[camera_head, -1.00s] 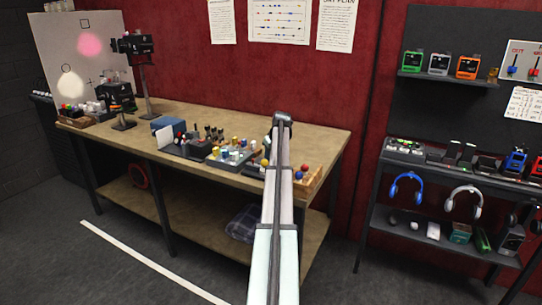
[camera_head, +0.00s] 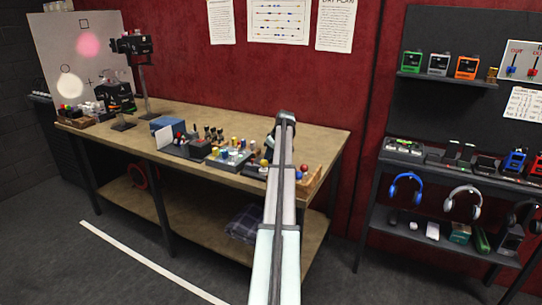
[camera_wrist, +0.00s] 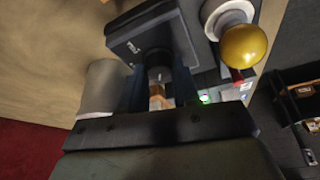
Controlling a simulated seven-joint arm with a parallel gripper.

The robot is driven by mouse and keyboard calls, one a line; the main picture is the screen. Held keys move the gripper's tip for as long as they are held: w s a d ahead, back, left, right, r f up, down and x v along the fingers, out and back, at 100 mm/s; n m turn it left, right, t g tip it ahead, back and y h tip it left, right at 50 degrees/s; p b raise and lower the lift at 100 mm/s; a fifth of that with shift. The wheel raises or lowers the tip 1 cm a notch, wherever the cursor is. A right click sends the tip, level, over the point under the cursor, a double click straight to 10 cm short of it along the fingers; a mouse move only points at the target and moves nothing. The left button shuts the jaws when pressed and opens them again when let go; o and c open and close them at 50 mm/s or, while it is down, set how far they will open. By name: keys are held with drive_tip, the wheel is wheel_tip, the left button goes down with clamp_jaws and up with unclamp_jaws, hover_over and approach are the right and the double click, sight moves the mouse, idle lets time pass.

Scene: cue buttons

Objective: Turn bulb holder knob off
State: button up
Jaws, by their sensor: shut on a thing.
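In the wrist view my gripper (camera_wrist: 160,78) has its two dark fingers on either side of a short dark round stem, which I take to be the knob (camera_wrist: 158,73). It is shut on this piece. The stem meets a dark square block (camera_wrist: 150,38) with a small pale mark; I cannot tell whether this is the bulb holder. A yellow ball (camera_wrist: 244,46) on a white collar stands to the right, apart from the fingers. In the head view my arm hides most of the gripper, and the knob cannot be made out there.
A grey cylinder (camera_wrist: 99,88) stands close left of the fingers. Small green (camera_wrist: 204,98) and red (camera_wrist: 238,76) lights show at the right. The workbench (camera_head: 195,115) carries a tray of coloured bulbs (camera_head: 230,158), a blue box (camera_head: 167,124) and a wooden rack (camera_head: 312,180).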

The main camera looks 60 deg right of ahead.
drive_tip(key=o, duration=1.1)
drive_tip(key=shift+c, duration=0.2)
drive_tip(key=v, duration=1.3)
drive_tip(key=shift+s+r, duration=0.2)
drive_tip(key=shift+r, duration=0.1)
drive_tip(key=shift+a, duration=0.15)
